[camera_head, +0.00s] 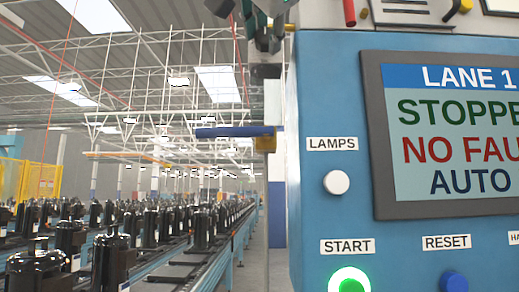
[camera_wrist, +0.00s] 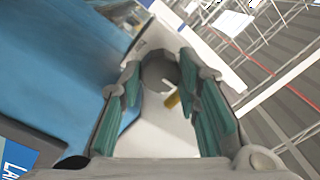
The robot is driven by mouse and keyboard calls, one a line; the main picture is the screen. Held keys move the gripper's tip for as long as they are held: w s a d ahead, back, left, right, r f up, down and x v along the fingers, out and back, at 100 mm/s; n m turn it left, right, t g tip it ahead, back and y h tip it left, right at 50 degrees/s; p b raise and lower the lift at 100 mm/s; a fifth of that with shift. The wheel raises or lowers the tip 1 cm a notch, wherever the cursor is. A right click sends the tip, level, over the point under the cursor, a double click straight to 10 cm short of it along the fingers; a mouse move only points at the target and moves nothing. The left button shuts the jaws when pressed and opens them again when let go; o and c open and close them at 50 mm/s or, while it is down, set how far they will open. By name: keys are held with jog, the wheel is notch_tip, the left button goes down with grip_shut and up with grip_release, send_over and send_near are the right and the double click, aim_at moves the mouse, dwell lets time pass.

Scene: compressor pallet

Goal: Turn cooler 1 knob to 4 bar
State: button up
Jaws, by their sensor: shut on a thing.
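My gripper (camera_wrist: 160,72) fills the middle of the wrist view, with teal pads on both fingers. Its fingertips are on either side of a grey round knob (camera_wrist: 158,68), and it is shut on this knob. No label, scale or pointer of the knob can be read, so its setting and whether it is the cooler 1 knob cannot be told. In the head view, part of my gripper (camera_head: 264,22) shows at the top edge, left of the blue cabinet; the knob cannot be made out clearly there.
The blue cabinet (camera_head: 325,95) carries a screen (camera_head: 450,130) reading STOPPED, NO FAULT, AUTO. A blue lever (camera_head: 235,131) juts left. Conveyors with black compressors (camera_head: 112,250) stretch away.

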dwell(0.4)
jog(key=o, duration=1.1)
jog(key=shift+o, duration=0.2)
jog(key=s, duration=1.2)
jog(key=shift+f, duration=0.2)
